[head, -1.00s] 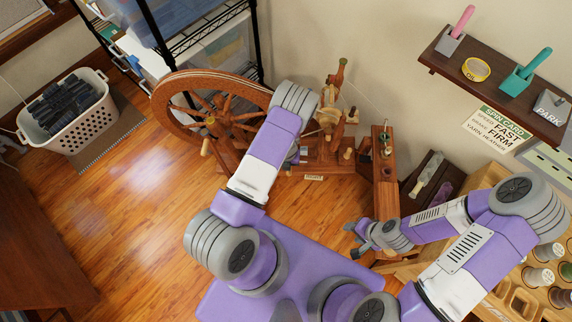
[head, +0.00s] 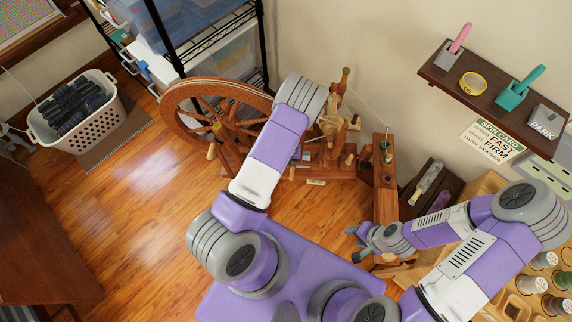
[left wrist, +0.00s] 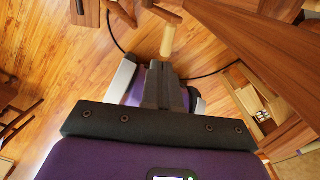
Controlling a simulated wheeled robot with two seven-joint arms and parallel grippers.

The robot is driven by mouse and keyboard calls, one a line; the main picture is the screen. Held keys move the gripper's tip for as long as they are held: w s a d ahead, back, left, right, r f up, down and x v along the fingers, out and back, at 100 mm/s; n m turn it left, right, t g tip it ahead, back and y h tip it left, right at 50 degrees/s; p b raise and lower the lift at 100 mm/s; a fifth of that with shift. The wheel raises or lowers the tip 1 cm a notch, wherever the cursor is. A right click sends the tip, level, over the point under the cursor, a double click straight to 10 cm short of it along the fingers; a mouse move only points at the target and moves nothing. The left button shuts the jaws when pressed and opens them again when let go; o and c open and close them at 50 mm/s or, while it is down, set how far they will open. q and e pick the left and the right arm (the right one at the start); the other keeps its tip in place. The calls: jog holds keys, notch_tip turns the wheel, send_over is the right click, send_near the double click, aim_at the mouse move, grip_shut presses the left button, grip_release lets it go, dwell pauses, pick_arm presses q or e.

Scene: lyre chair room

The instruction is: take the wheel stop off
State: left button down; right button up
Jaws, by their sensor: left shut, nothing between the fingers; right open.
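The spinning wheel's large wooden wheel (head: 193,84) stands on the floor behind my left arm. A pale wooden peg (head: 211,151) sticks out at its lower left. I cannot tell which part is the wheel stop. My left gripper (left wrist: 163,88) is shut and empty in the left wrist view, its fingertips just below a pale wooden peg (left wrist: 168,42); I cannot tell if they touch. In the head view the left arm hides most of this gripper. My right gripper (head: 355,238) is open and empty, near the lower end of the upright wooden post (head: 385,180).
A dark wall shelf (head: 455,84) holds a pink-handled tool, a yellow tin, a teal holder and a grey block marked PARK (head: 545,120). A laundry basket (head: 95,128) stands at left. A spool rack (head: 525,285) is at lower right.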

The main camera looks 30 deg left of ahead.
pick_arm(q)
jog(key=shift+w+d+r+p, duration=0.1)
jog(key=shift+d+r+p, duration=0.1)
jog(key=shift+r, duration=0.65)
jog(key=shift+w+d+r+p, duration=0.1)
jog(key=shift+d+r+p, duration=0.1)
jog(key=shift+r, duration=0.6)
jog(key=shift+s, duration=0.15)
